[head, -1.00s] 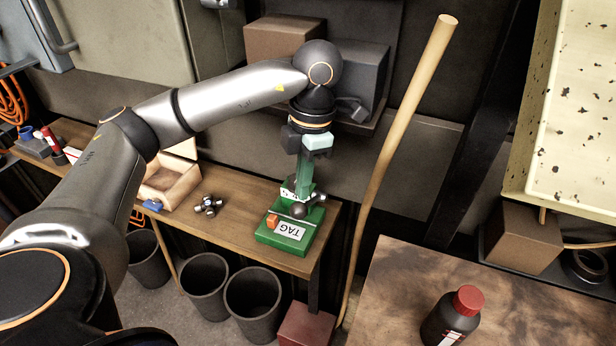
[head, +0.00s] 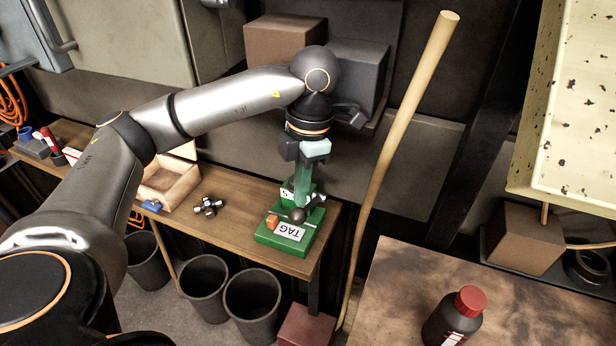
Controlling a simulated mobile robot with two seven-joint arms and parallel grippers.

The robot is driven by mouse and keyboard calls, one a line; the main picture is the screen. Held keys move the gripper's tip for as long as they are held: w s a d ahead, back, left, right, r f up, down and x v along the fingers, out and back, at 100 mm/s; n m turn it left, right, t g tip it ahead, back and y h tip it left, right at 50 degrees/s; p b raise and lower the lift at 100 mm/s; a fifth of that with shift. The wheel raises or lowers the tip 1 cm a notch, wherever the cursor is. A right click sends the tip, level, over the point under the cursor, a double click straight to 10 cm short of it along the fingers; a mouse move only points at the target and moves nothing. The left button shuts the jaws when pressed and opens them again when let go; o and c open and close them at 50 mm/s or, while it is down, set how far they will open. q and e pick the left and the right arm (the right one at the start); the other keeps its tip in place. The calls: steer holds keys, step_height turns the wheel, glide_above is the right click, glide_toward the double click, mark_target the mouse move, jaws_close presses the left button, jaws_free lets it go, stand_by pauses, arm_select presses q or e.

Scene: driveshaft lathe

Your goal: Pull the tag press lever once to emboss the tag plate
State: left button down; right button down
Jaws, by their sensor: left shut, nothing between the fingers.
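The green tag press (head: 287,240) stands at the right end of the wooden bench, with a white TAG label (head: 290,229) on its base. Its lever carries a dark round knob (head: 297,215), low over the base. My left gripper (head: 302,198) points down over the press from above. The fingers hide part of the press column. The tag plate cannot be made out clearly. My right gripper is not in view.
A wooden tray (head: 168,187) and a small metal part (head: 208,205) lie on the bench, left of the press. A wooden pole (head: 400,130) leans just right of it. Dark bins (head: 252,300) stand below. A red-capped bottle (head: 455,318) stands on the right table.

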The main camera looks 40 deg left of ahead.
arm_select(q)
steer(key=shift+s+d+f+b, duration=0.15)
steer(key=shift+s+f+b, duration=0.15)
steer(key=shift+s+f, duration=0.15)
stand_by(0.7)
steer(key=shift+r, duration=0.15)
stand_by(0.4)
steer(key=shift+w+r+p, duration=0.4)
steer(key=shift+w+r, duration=0.1)
steer(key=shift+w, duration=0.05)
steer(key=w+a+r+p, duration=0.1)
steer(key=w+r+p, duration=0.2)
steer(key=w+r, duration=0.1)
steer(key=shift+w+a, duration=0.25)
steer(key=shift+w, duration=0.3)
steer(key=w+r+p, duration=0.1)
steer(key=w, duration=0.1)
steer(key=w+a+r+p, duration=0.1)
steer(key=r, duration=0.1)
steer(key=shift+w, duration=0.4)
stand_by(0.9)
